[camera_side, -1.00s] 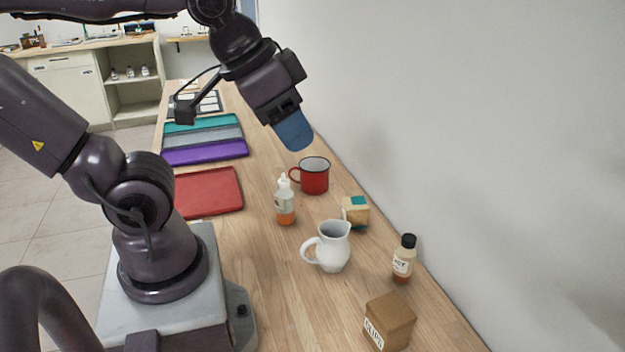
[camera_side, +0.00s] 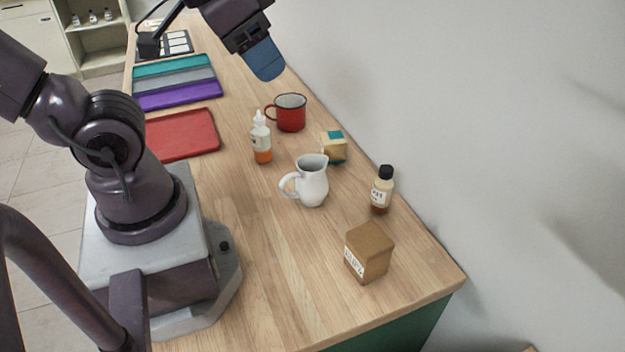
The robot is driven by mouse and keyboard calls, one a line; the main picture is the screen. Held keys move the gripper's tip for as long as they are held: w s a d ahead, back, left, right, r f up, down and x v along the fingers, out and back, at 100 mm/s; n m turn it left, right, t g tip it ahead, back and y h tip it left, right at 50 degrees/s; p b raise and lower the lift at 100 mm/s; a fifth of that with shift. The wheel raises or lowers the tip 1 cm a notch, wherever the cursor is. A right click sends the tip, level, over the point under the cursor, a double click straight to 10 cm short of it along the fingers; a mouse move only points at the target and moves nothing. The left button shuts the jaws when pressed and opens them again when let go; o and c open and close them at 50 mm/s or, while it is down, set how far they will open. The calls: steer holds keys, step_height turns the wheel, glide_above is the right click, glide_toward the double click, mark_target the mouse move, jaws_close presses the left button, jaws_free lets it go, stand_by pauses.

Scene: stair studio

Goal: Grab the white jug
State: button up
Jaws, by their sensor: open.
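The white jug (camera_side: 313,184) stands upright on the wooden table, with its handle toward the left and its spout toward the upper right. My gripper (camera_side: 268,66) is at the top of the view, well above the table and apart from the jug, beyond the red mug. Its blue fingers point down and slightly right. The gripper is open, and nothing shows between the fingers, though the gap itself is hard to see from this side.
A dropper bottle (camera_side: 261,140), red mug (camera_side: 291,113) and small teal-topped box (camera_side: 333,147) stand behind the jug. A black-capped bottle (camera_side: 382,190) is to its right, a brown box (camera_side: 369,253) in front. Red (camera_side: 183,134) and purple (camera_side: 180,94) trays lie left.

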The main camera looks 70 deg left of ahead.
steer(key=n+g, duration=0.2)
steer(key=g, duration=0.4)
glide_above(285, 177)
step_height(285, 177, down, 19)
step_height(285, 177, down, 12)
steer(key=shift+f, duration=0.15)
jaws_close()
